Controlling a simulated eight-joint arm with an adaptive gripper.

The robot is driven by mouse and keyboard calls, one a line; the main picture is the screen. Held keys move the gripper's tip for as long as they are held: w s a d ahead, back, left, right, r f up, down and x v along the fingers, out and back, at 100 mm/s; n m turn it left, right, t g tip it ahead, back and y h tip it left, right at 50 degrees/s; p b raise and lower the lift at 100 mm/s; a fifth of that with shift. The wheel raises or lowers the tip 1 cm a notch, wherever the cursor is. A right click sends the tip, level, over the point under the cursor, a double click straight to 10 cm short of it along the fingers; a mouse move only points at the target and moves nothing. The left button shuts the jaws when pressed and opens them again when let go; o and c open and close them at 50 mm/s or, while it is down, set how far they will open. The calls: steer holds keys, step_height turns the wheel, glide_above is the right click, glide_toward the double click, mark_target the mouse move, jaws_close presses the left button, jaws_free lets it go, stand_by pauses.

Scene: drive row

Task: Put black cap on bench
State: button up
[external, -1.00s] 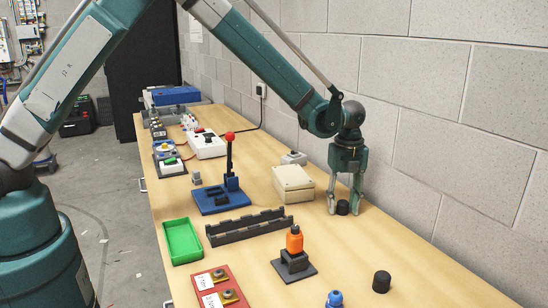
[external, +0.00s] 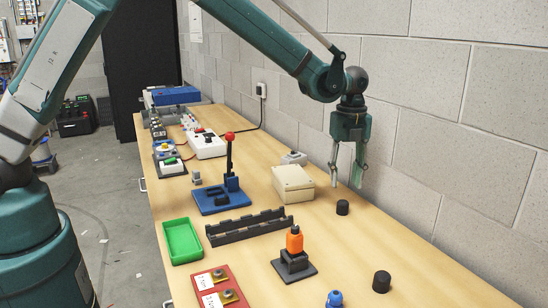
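A small black cap (external: 342,207) stands on the wooden bench (external: 400,262), near the wall and right of the beige box. A second, slightly larger black cap (external: 381,281) stands on the bench at the front right. My gripper (external: 346,180) is above and just behind the first cap, pointing down. Its fingers are apart, with nothing visible between them. The cap is clear of the fingers.
A beige box (external: 293,183) sits left of my gripper. An orange bottle in a dark stand (external: 294,265), a black slotted rack (external: 246,227), a green tray (external: 183,241) and a blue lever press (external: 221,197) stand farther left. The block wall (external: 450,130) is close on the right.

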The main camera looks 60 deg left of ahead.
steer(key=shift+r, duration=1.3)
steer(key=s+a+r+n+t, duration=0.25)
steer(key=s+r+n, duration=0.25)
steer(key=s+r, duration=0.55)
steer(key=s+a+r+n+t, duration=0.1)
steer(key=s+a+r+n, duration=0.35)
steer(key=s+r, duration=0.65)
steer(key=s+a+f+n+t, duration=0.1)
steer(key=s+n, duration=0.5)
steer(key=s, duration=0.7)
steer(key=s+a+f+n+t, duration=0.2)
steer(key=s+n, duration=0.4)
steer(key=s, duration=0.8)
steer(key=shift+s+a+t, duration=0.3)
steer(key=shift+t, duration=0.05)
